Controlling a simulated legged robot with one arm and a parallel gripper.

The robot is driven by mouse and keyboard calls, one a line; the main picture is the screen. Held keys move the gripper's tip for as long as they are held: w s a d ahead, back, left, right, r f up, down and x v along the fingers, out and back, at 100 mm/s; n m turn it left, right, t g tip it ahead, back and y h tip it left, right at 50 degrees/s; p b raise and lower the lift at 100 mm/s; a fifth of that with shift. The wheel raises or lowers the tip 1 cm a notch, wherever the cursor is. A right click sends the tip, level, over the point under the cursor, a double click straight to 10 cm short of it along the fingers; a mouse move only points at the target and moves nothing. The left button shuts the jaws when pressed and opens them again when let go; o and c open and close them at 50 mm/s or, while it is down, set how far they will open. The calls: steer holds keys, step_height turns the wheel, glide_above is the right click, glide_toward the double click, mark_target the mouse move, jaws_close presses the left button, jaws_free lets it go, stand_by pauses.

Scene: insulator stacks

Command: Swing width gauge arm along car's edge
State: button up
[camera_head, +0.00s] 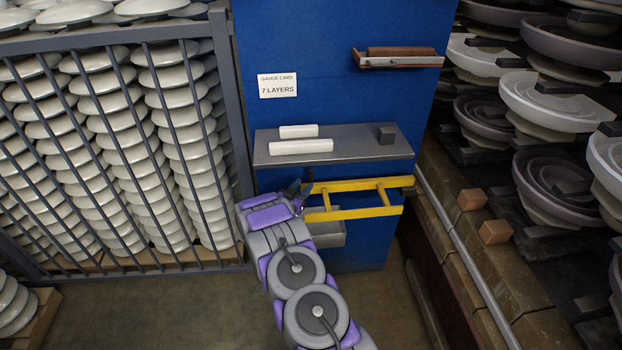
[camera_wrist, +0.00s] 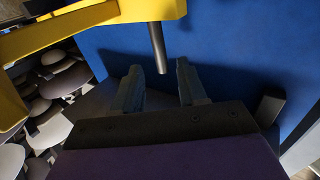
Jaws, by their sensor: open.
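The yellow width gauge arm (camera_head: 358,198), a ladder-like frame, sticks out along the front of the blue panel (camera_head: 340,50), below a grey shelf. Its right end reaches the near left corner of the car (camera_head: 470,230), which bears stacked insulators. In the wrist view the yellow arm (camera_wrist: 70,30) crosses the upper left, and a dark round peg (camera_wrist: 158,47) hangs from it. My gripper (camera_head: 305,188) is at the arm's left end. In the wrist view my gripper (camera_wrist: 159,80) is open, its two fingers apart with the peg's lower end just beyond the gap between them.
The grey shelf (camera_head: 345,158) holds two white bars (camera_head: 300,147) and a dark block (camera_head: 386,134). A grey bin (camera_head: 328,236) hangs below. A barred rack (camera_head: 120,150) of white discs stands left. Two orange blocks (camera_head: 495,232) sit on the car's edge. Floor is clear in front.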

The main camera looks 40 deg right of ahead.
mark_target(310, 177)
steer(key=b+x, duration=0.1)
steer(key=x, duration=0.6)
steer(key=shift+w, duration=0.1)
jaws_close()
stand_by(0.5)
